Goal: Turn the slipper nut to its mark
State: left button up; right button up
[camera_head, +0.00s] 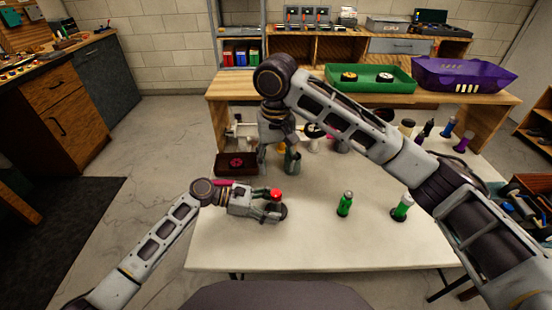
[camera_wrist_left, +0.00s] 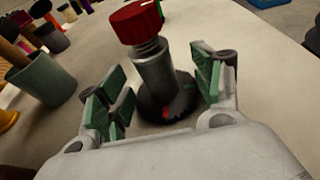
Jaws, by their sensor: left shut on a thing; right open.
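The red slipper nut (camera_head: 276,194) sits on top of a threaded grey post; it also shows in the left wrist view (camera_wrist_left: 136,20). The post (camera_wrist_left: 156,80) stands upright on a dark round base (camera_wrist_left: 160,108) with a red mark (camera_wrist_left: 166,113). My left gripper (camera_head: 272,208) is low at the table with its green pads on either side of the post, below the red nut.
A grey-green cup (camera_head: 293,163) stands by my right gripper. A dark tray (camera_head: 223,169) with a pink-red part is left of it. Two green bottles (camera_head: 345,204) (camera_head: 402,208) stand right. The table's front middle is clear. A green bin (camera_head: 385,83) and purple basket (camera_head: 465,75) are behind.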

pick_arm(q)
jog(key=o, duration=1)
jog(key=shift+o, duration=0.2)
jog(key=shift+a, duration=0.2)
jog(key=v, duration=1.1)
jog(key=shift+a+r, duration=0.15)
jog(key=shift+a, duration=0.15)
jog(key=shift+r, duration=0.15)
notch_tip(320, 180, up, 9)
jog(key=p, duration=0.9)
jog(key=shift+r+p, duration=0.4)
jog(key=shift+p, duration=0.15)
jog(key=shift+f, duration=0.15)
